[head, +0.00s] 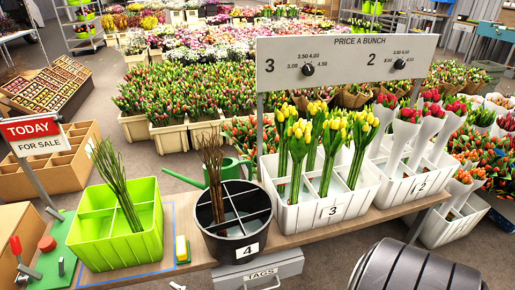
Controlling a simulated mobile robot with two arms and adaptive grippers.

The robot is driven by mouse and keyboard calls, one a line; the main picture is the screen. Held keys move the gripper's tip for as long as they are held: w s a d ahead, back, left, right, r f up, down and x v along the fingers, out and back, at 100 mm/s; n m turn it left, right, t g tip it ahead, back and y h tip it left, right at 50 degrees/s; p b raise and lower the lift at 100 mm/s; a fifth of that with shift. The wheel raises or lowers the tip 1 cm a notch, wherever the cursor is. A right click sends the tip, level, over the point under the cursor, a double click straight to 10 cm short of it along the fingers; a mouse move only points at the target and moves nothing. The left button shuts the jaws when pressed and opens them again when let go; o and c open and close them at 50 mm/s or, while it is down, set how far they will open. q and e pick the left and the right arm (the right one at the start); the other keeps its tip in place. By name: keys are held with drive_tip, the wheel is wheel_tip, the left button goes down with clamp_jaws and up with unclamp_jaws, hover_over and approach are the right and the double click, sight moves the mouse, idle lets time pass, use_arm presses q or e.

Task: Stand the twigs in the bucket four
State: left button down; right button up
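A bunch of thin brown twigs (211,160) stands nearly upright in the round black bucket (225,252) labelled 4. The bucket has inner dividers. The twigs rise from its left part, leaning slightly to the left, and their tops stick out well above the rim. Their lower ends are partly hidden by the bucket wall. The other visible compartments look empty. A bunch of long green stems (117,180) leans in the bright green divided crate (140,250) to the left. Neither of my grippers shows in the head view.
White crate 3 (300,219) with yellow tulips stands right of the bucket, beside crate 2 (390,196). A number panel (345,62) rises behind them. A green watering can (190,181) is behind the bucket. A yellow-and-white block (182,249) lies between green crate and bucket.

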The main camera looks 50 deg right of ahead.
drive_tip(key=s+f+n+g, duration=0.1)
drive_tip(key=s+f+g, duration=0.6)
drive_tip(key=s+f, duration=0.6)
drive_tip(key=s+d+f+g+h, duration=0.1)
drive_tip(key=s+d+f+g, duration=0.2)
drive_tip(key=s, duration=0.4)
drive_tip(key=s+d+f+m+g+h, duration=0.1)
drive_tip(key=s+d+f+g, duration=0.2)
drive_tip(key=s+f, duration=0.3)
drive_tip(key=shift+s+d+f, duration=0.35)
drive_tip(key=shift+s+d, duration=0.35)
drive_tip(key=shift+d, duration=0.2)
use_arm(q)
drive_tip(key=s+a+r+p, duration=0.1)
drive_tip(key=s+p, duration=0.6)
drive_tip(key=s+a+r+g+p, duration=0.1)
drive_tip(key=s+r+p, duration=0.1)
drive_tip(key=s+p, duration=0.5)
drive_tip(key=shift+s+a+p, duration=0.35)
drive_tip(key=shift+p, duration=0.25)
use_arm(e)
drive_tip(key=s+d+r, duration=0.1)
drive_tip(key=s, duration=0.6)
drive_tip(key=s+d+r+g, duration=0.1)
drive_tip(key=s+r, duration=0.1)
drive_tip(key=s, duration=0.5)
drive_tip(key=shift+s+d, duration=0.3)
